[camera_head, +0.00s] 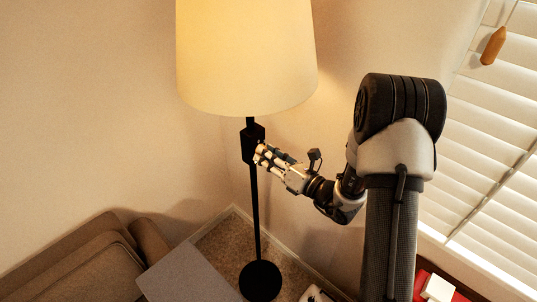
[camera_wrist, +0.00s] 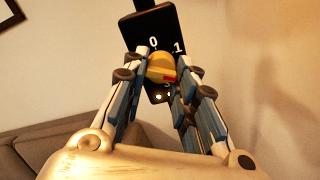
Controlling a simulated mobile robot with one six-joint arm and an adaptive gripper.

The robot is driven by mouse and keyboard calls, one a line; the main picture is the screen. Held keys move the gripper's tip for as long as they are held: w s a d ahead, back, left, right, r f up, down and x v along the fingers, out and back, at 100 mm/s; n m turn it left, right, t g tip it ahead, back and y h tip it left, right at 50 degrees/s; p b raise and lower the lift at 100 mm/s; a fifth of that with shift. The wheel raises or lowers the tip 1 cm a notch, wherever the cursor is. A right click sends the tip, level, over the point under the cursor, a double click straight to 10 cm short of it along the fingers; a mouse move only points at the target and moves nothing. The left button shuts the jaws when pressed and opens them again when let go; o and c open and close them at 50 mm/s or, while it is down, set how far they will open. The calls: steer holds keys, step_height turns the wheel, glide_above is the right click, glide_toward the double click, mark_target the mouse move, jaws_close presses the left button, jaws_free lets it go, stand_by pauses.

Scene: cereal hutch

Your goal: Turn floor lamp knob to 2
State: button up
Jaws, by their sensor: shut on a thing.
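The floor lamp has a glowing cream shade (camera_head: 247,55), a thin black pole (camera_head: 255,205) and a round black base (camera_head: 260,281). A black control box (camera_head: 248,140) sits on the pole just below the shade. In the wrist view the box's face (camera_wrist: 152,28) shows the marks 0 and 1; a lower mark is partly hidden. The yellow knob (camera_wrist: 162,67) with a red mark is on that face, and the red mark is on its lower right. My gripper (camera_head: 259,152) is at the box, its fingers shut on the knob from both sides.
A brown sofa (camera_head: 85,265) is at lower left, beside a grey flat surface (camera_head: 185,275). White window blinds (camera_head: 480,140) with an orange cord pull (camera_head: 493,46) are at right. A red surface (camera_head: 424,280) with a white object is at lower right.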

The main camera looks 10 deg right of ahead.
stand_by(0.3)
steer(key=o, duration=1.1)
steer(key=shift+d, duration=0.1)
steer(key=v, duration=1.2)
